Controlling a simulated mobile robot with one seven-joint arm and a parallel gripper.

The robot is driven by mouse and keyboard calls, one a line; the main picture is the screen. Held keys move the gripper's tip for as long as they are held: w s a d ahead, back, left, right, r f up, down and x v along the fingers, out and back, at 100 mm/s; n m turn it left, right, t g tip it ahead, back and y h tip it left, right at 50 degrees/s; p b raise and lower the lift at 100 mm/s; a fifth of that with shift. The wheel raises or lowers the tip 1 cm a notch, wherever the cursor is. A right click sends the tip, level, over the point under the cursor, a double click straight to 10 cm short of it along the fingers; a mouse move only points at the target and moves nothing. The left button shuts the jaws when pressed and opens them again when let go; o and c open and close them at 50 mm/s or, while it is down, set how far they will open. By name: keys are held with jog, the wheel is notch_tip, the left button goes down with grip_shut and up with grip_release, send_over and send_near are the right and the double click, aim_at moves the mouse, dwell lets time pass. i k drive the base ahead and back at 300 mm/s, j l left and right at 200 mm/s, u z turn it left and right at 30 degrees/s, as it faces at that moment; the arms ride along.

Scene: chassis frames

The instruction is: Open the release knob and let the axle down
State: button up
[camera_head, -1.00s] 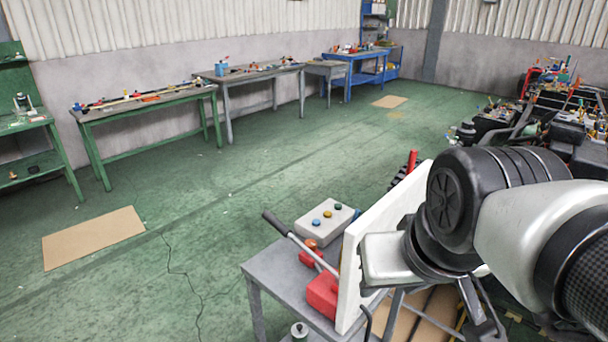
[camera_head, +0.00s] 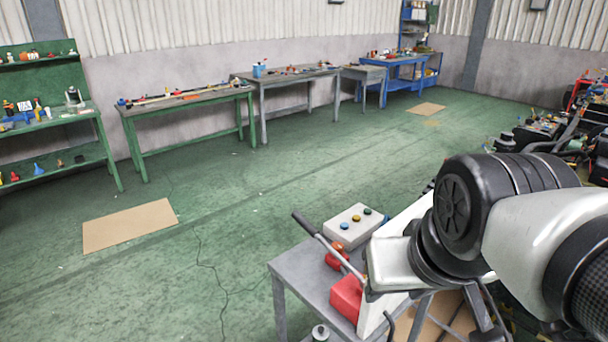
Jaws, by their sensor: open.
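A red pump block (camera_head: 346,297) with a long grey lever (camera_head: 325,240) ending in a black grip sits on a small grey table (camera_head: 300,275). A small red knob (camera_head: 338,255) stands behind the lever on the same table; I cannot tell if it is the release knob. A grey box (camera_head: 357,226) with blue, yellow and green buttons is at the table's back. My gripper (camera_head: 373,287) is open, at the left edge of an upright white panel (camera_head: 371,315); its fingers are hard to make out. I cannot make out the axle.
Workbenches stand along the wall: a green one (camera_head: 187,100), a grey one (camera_head: 288,77) and a blue one (camera_head: 397,62). Flat cardboard (camera_head: 130,226) lies on the floor. A cluttered dark vehicle chassis (camera_head: 540,130) is at right. The green floor at centre left is clear.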

aim_at(339, 246)
jog(key=k+j+z, duration=0.2)
jog(key=j, duration=0.15)
jog(key=i+j+z, duration=0.55)
jog(key=j+z, duration=0.2)
